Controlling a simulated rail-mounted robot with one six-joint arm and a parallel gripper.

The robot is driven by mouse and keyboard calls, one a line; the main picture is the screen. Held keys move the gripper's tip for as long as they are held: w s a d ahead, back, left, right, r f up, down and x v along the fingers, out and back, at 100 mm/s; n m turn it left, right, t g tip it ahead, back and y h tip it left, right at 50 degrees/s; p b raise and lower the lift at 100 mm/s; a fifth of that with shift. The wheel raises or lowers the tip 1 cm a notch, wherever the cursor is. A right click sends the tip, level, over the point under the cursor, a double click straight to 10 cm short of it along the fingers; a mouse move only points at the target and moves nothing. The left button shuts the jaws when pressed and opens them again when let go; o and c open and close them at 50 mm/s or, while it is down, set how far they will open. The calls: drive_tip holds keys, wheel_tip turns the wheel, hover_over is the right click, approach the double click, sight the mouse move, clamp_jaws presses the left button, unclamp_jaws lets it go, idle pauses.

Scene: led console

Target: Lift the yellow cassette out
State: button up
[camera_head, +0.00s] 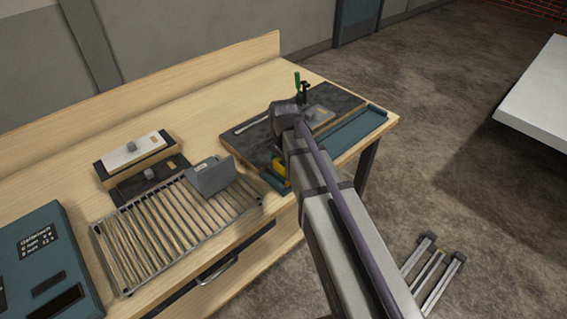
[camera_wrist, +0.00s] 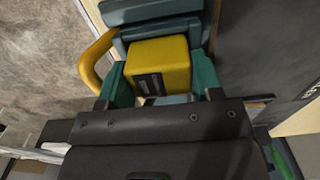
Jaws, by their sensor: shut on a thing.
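The yellow cassette (camera_wrist: 160,66) is a boxy block with a dark marked patch on its near face. In the wrist view it sits between the two jaws of my gripper (camera_wrist: 160,84), which are shut on it. Teal pieces lie close on both sides and behind it. A curved yellow handle (camera_wrist: 97,60) stands to its left. In the head view a small yellow part (camera_head: 280,166) shows at the front edge of the bench, beside my arm. My arm hides most of the gripper there. I cannot tell whether the cassette is clear of what holds it.
The wooden bench (camera_head: 200,95) carries a slatted rack (camera_head: 170,232), a grey box (camera_head: 210,176), a teal console (camera_head: 45,262) and a dark mat (camera_head: 245,143). A teal strip (camera_head: 350,135) lies along the right end. The back of the bench is clear.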

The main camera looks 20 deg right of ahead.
wheel_tip(320, 180, up, 14)
drive_tip(key=p, duration=1.2)
drive_tip(key=shift+f+p, duration=0.2)
drive_tip(key=shift+p, duration=0.2)
drive_tip(key=shift+a, duration=0.1)
